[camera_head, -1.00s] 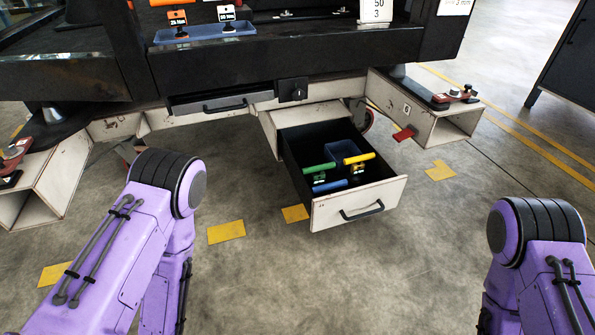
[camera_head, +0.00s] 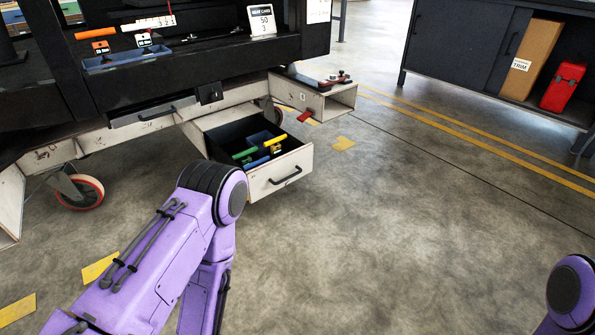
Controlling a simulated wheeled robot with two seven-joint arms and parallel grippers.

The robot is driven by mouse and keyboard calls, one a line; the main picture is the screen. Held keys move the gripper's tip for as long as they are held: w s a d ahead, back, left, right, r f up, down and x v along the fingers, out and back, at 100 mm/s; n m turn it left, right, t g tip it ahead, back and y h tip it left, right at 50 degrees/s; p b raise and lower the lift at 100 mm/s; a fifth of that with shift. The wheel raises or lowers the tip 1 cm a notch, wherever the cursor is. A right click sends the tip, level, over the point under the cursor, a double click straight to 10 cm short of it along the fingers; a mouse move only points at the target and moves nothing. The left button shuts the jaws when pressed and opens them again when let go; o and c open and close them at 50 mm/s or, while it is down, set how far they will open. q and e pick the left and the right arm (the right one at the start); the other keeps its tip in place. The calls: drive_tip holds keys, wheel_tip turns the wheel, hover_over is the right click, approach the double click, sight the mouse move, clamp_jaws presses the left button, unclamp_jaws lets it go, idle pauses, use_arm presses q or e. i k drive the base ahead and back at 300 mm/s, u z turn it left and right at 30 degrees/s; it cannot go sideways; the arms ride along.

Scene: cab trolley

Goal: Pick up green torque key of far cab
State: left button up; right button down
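A green-handled key (camera_head: 244,153) lies in the open drawer (camera_head: 283,177) under the trolley, at the left of the other tools there. A yellow-handled key (camera_head: 275,140) and a blue-handled one (camera_head: 257,162) lie beside it. I cannot read any tags on them. My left arm reaches up from the lower left, with its elbow just in front of the drawer's left side; its gripper is not visible. Only a bit of my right arm shows at the lower right edge, and its gripper is out of view. Which cab is the far one cannot be told.
The dark trolley body (camera_head: 180,70) stands above the drawer, with a blue tray (camera_head: 128,58) and orange-handled tools on it. A caster (camera_head: 78,192) is at left. A dark cabinet (camera_head: 455,45) with a red case (camera_head: 563,86) stands at right. The central floor is clear.

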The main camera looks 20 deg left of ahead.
sight(247, 159)
drive_tip(key=z, duration=0.4)
drive_tip(key=i, duration=1.6)
drive_tip(key=u, duration=1.25)
drive_tip(key=i, duration=0.7)
drive_tip(key=u, duration=0.65)
